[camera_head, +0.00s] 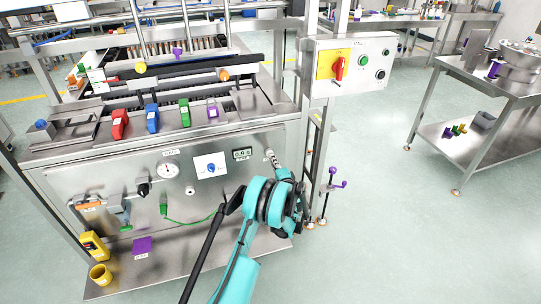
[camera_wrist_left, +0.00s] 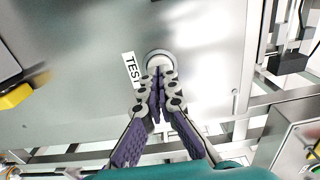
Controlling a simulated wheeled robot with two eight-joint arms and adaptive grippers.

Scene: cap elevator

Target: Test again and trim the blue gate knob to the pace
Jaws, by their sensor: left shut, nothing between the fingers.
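The blue gate knob (camera_head: 211,168) sits on a white card on the slanted steel front panel, turned by an amount too small to read. My left gripper (camera_head: 272,157) is shut and empty at the right part of that panel. In the left wrist view its closed fingertips (camera_wrist_left: 156,78) are at the rim of a round pale button (camera_wrist_left: 158,59), beside a TEST label (camera_wrist_left: 131,70); contact is not clear, and the fingers cover part of the button. A small digital display (camera_head: 242,154) stands between knob and gripper, its digits hard to read. My right gripper does not show.
Red, blue and green blocks line the ledge above. A switch box (camera_head: 348,66) with a red switch stands at the upper right. Open floor lies to the right.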

